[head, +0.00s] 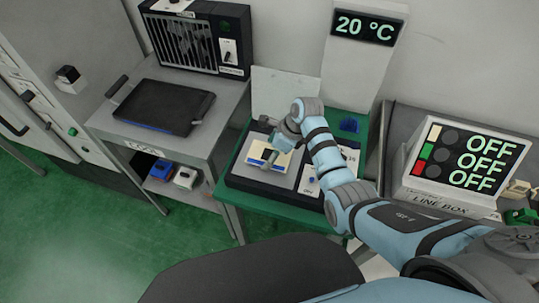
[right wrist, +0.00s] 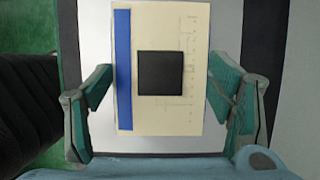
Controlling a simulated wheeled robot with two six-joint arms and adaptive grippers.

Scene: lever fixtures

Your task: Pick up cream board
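The cream board (right wrist: 158,113) lies between the two green-padded fingers of my right gripper (right wrist: 160,90) in the right wrist view. It is a flat rectangle with a blue strip along its left edge and a dark square chip in the middle. The fingers stand apart on either side of it, with a gap showing at each side. In the head view the board (head: 258,152) sits on a pale plate in a dark fixture, partly hidden by my right gripper (head: 275,155), which is over it. My left gripper is not in view.
The fixture stands on a green-topped table (head: 226,177). A grey bench with a black tray (head: 163,107) and a fan unit (head: 190,42) is to the left. A display box reading OFF (head: 460,160) is to the right. A 20 °C sign (head: 365,27) stands behind.

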